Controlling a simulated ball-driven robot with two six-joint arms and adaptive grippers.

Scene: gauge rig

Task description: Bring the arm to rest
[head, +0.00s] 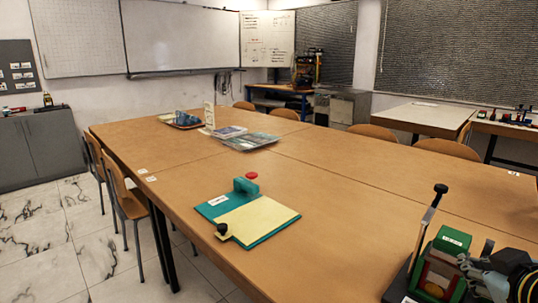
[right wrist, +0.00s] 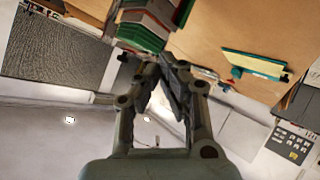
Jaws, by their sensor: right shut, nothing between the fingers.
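My right gripper (right wrist: 165,62) is shut and empty in the right wrist view, with its fingertips together. In the head view it shows in part at the lower right edge (head: 482,270), close beside the green gauge rig (head: 443,262). The rig has a tilted lever with a black knob (head: 441,188). The rig also shows in the right wrist view (right wrist: 145,28), just beyond the fingertips; I cannot tell whether they touch. My left gripper is not in view.
A teal board with a yellow sheet (head: 258,217), a red-topped teal block and a black knob lies on the large wooden table (head: 190,275). Chairs (head: 127,207) line the table. The table's middle is clear.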

